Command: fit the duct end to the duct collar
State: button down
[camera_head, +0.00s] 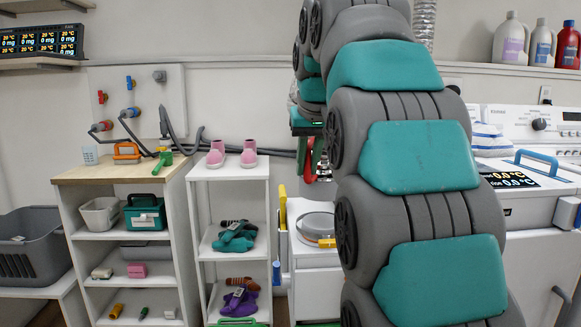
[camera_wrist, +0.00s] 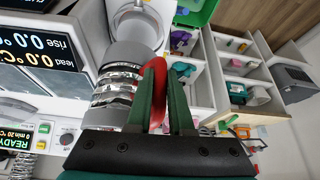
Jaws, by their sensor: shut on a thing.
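In the wrist view, the duct end is a grey cuff (camera_wrist: 128,55) on a silver corrugated duct (camera_wrist: 115,87), with a red grip (camera_wrist: 159,75) at its side. My gripper (camera_wrist: 161,72) is shut on this red grip. What seems to be the duct collar, a pale grey round fitting (camera_wrist: 137,27), lies just beyond the cuff. I cannot tell whether cuff and fitting touch. In the head view, my gripper (camera_head: 315,152) and the red grip (camera_head: 323,168) show partly behind my arm, above a round grey piece (camera_head: 318,224) on a white cabinet.
A white appliance with displays (camera_head: 520,178) stands at right. A white shelf (camera_head: 228,170) with pink shoes (camera_head: 247,153) and a wood-topped shelf unit (camera_head: 118,172) stand at left. Yellow pieces (camera_head: 282,205) stand close beside the round grey piece. My arm hides much of the middle.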

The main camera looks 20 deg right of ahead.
jog(key=shift+s, duration=0.2)
dwell(0.3)
notch_tip(320, 180, down, 6)
jog(key=b, duration=0.3)
jog(key=shift+r+b, duration=0.1)
jog(key=shift+b, duration=0.25)
jog(key=shift+f+b, duration=0.95)
jog(key=shift+f, duration=1.4)
dwell(1.9)
jog(key=c, duration=0.7)
grip_release()
jog(key=shift+c, duration=0.2)
